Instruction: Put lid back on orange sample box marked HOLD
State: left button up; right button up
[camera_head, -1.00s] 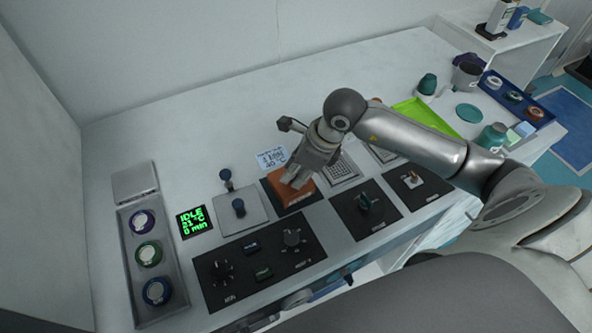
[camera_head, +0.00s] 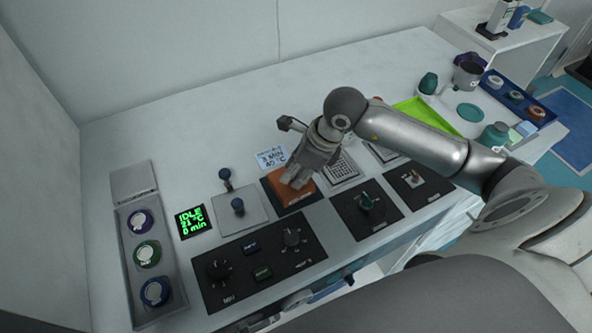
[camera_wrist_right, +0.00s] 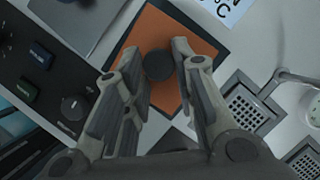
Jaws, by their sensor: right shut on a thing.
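An orange square piece (camera_head: 301,195) lies over a dark square pad (camera_head: 277,196) near the middle of the table. In the right wrist view the orange piece (camera_wrist_right: 150,30) has a round dark knob (camera_wrist_right: 158,66) on top. My right gripper (camera_head: 290,182) points down over it, shut on the knob, with a finger on each side in the right wrist view (camera_wrist_right: 159,62). The gripper covers part of the orange piece. I cannot tell whether it is only the lid or the lid resting on the box, and no HOLD mark is readable. My left gripper is not in view.
A lever plate (camera_head: 255,212) stands left of the orange piece, a knob panel (camera_head: 262,255) in front, and a dark valve panel (camera_head: 345,207) to the right. A printed card (camera_head: 271,157) lies behind. The table's back left is clear.

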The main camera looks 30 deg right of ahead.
jog(key=shift+f+b, duration=0.1)
jog(key=shift+b, duration=0.25)
dwell(0.7)
dwell(0.4)
jog(key=o, duration=1.1)
jog(key=shift+o, duration=0.4)
jog(key=o, duration=0.4)
jog(key=shift+r+p, duration=1.9)
jog(key=shift+r, duration=1.7)
